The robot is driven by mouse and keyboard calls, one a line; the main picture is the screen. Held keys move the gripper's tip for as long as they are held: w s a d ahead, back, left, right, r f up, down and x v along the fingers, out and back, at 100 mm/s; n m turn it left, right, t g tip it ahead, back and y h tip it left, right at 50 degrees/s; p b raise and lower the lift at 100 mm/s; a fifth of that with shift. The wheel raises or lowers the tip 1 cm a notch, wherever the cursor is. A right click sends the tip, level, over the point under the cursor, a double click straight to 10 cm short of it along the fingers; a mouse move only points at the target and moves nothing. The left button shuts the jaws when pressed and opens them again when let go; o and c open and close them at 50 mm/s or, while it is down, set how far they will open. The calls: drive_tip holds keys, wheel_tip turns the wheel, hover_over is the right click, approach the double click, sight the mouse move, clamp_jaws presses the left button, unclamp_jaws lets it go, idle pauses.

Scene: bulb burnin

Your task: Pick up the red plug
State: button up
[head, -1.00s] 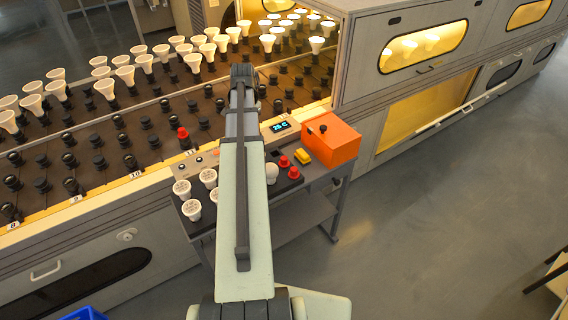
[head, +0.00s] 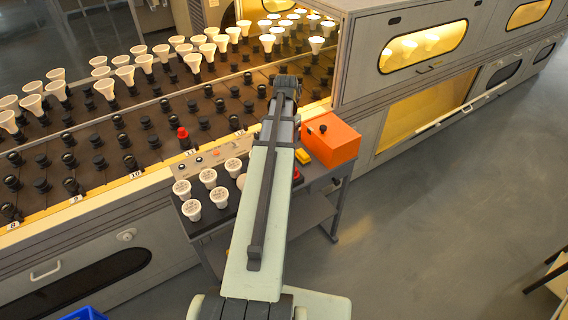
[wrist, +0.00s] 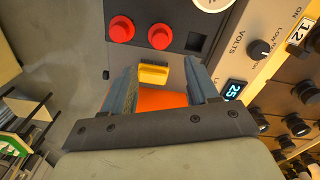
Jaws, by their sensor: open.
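Two red plugs stand side by side on a dark surface in the wrist view, the left plug (wrist: 121,29) and the right plug (wrist: 160,36). In the head view only a sliver of red (head: 297,175) shows beside my arm. Another red plug (head: 183,133) stands on the conveyor's near row. My gripper (wrist: 160,68) is open and empty. A yellow block (wrist: 153,73) shows between its fingers, and both red plugs are beyond the fingertips. In the head view my arm hides the fingers.
An orange box (head: 330,140) stands at the trolley's right end, close to my arm. White bulbs (head: 219,196) stand on the trolley's left part. A panel with a voltage knob (wrist: 261,49) and lit display (wrist: 234,91) borders the trolley. Sockets and bulbs fill the conveyor behind.

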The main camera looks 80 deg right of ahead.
drive_tip(key=shift+f, duration=1.55)
drive_tip(key=shift+w+a+f, duration=0.15)
drive_tip(key=shift+f, duration=1.15)
drive_tip(key=shift+w+a+f, duration=0.1)
drive_tip(key=shift+a+f, duration=0.05)
drive_tip(key=shift+f, duration=1.15)
drive_tip(key=shift+c, duration=0.2)
clamp_jaws()
